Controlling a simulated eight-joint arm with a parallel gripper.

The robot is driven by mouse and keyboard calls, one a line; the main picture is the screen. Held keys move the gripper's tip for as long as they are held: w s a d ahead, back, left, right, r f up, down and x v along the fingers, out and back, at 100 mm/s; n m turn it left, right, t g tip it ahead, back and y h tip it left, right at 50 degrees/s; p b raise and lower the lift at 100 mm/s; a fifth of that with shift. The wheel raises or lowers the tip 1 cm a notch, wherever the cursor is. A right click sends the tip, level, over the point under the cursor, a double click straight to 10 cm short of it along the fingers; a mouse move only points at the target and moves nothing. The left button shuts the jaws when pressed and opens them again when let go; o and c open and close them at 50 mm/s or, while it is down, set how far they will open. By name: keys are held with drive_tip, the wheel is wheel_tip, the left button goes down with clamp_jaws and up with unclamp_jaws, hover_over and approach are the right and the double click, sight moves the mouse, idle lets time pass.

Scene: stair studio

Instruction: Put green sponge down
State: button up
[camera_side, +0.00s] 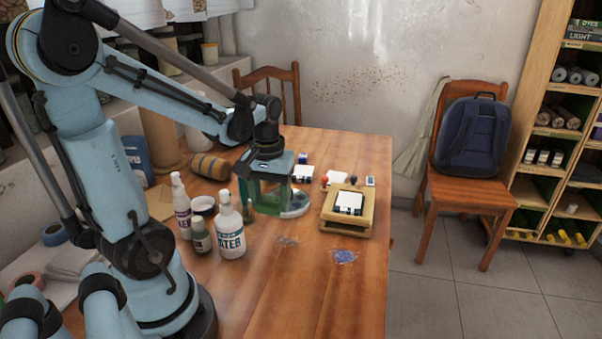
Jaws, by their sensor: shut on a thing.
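My gripper (270,201) points down over the middle of the wooden table (310,270). It is shut on the green sponge (268,192), which shows dark green between the fingers. The fingers hide part of the sponge. From this one view I cannot tell whether the sponge touches the table top or hangs just above it.
Several bottles, among them a white one (230,228), stand left of my gripper. A round grey dish (295,207) lies close on its right, then a wooden stand (345,222). A blue patch (343,257) marks the table. The front of the table is mostly clear.

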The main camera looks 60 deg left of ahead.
drive_tip(key=shift+d, duration=0.1)
drive_tip(key=shift+w+d, duration=0.2)
drive_tip(key=shift+d, duration=0.15)
drive_tip(key=w+d+r+m, duration=0.1)
drive_tip(key=w+d+m, duration=0.1)
drive_tip(key=d, duration=0.5)
drive_tip(key=w+d+r+m, duration=0.1)
drive_tip(key=w+d+m, duration=0.1)
drive_tip(key=d, duration=0.5)
drive_tip(key=s+d+r+m, duration=0.1)
drive_tip(key=s+d+m, duration=0.15)
drive_tip(key=d, duration=0.55)
drive_tip(key=s+d+m, duration=0.2)
drive_tip(key=d+m, duration=0.1)
drive_tip(key=d, duration=0.5)
hover_over(365, 295)
drive_tip(key=shift+n, duration=0.25)
wheel_tip(365, 295, down, 7)
drive_tip(key=shift+r, duration=0.1)
drive_tip(key=shift+f, duration=2)
drive_tip(key=shift+f, duration=0.15)
drive_tip(key=o, duration=1.2)
